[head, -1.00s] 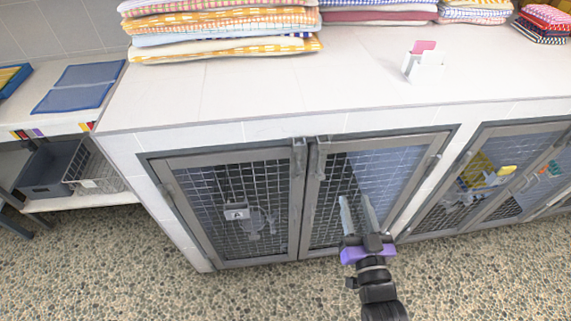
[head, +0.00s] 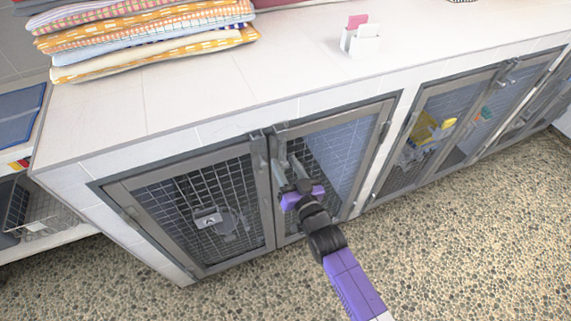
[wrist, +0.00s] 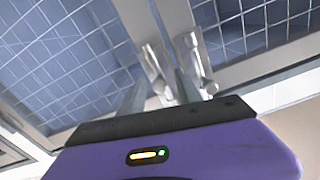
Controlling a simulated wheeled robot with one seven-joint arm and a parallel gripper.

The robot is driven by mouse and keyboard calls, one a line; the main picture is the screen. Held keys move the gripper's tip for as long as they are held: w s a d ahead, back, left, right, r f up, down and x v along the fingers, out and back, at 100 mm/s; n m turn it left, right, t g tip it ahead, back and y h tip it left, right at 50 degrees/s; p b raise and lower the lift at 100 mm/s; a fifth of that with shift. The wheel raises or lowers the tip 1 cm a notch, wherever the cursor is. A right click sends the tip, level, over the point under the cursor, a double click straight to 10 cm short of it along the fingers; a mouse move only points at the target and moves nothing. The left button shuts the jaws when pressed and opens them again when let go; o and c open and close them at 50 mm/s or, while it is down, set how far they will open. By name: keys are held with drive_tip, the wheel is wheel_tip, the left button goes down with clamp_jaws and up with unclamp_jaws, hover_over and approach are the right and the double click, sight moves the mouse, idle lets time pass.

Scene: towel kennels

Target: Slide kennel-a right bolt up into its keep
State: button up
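My gripper (head: 287,160) is in front of the right door, just below the right bolt. In the wrist view my gripper (wrist: 161,80) has its fingers apart. One bolt (wrist: 154,62) shows between them, and the other (wrist: 192,58) lies beyond the right finger. Contact cannot be told. The purple gripper body hides the lower wrist view.
A white counter (head: 200,100) overhangs the doors, with folded towels (head: 150,45) and a white card holder (head: 361,40) on it. Another kennel with a yellow item (head: 424,128) stands to the right. The pebbled floor (head: 450,240) in front is clear.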

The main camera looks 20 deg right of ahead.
clamp_jaws()
idle(1.5)
